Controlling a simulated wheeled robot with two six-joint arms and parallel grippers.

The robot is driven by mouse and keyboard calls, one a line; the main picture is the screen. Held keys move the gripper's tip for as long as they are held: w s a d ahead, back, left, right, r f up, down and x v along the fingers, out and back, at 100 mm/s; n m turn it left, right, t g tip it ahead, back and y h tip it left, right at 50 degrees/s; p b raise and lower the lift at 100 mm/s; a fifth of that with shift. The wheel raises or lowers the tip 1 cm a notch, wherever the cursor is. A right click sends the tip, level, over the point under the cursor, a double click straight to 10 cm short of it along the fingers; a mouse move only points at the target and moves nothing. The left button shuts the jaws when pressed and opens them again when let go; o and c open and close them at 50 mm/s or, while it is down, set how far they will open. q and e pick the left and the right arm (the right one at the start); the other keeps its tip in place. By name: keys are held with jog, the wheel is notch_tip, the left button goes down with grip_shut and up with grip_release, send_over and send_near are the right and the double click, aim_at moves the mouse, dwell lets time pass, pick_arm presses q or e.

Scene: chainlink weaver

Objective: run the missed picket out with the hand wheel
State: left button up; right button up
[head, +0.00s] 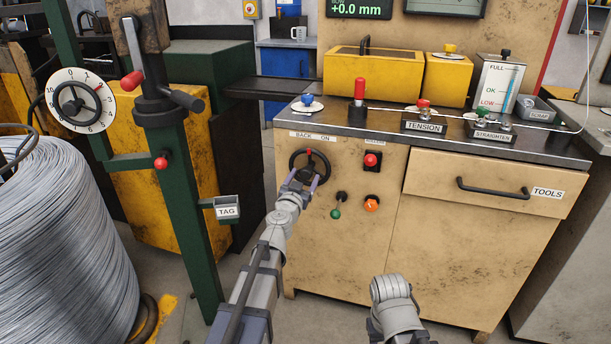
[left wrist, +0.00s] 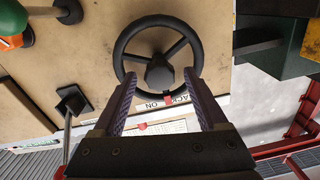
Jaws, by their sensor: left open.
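The hand wheel (head: 327,168) is black, with spokes and a red mark at its top, on the tan cabinet front under the BACK / ON label. It also shows in the left wrist view, with its dark hub (left wrist: 159,72) in the middle. My left gripper (head: 304,179) is at the wheel. In the left wrist view its two fingers (left wrist: 160,82) are apart, one to each side of the hub, overlapping the rim. I cannot tell whether they touch it. My right arm shows low in the head view, but its fingers do not. I cannot make out a picket.
Right of the wheel are a red button (head: 371,160), an orange knob (head: 371,204) and a green-tipped lever (head: 336,212). A TOOLS drawer (head: 490,187) is further right. A green post with a numbered dial (head: 80,101) and a wire coil (head: 62,245) stand left.

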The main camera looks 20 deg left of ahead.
pick_arm(q)
jog(key=shift+w, duration=1.05)
grip_shut()
dwell(0.6)
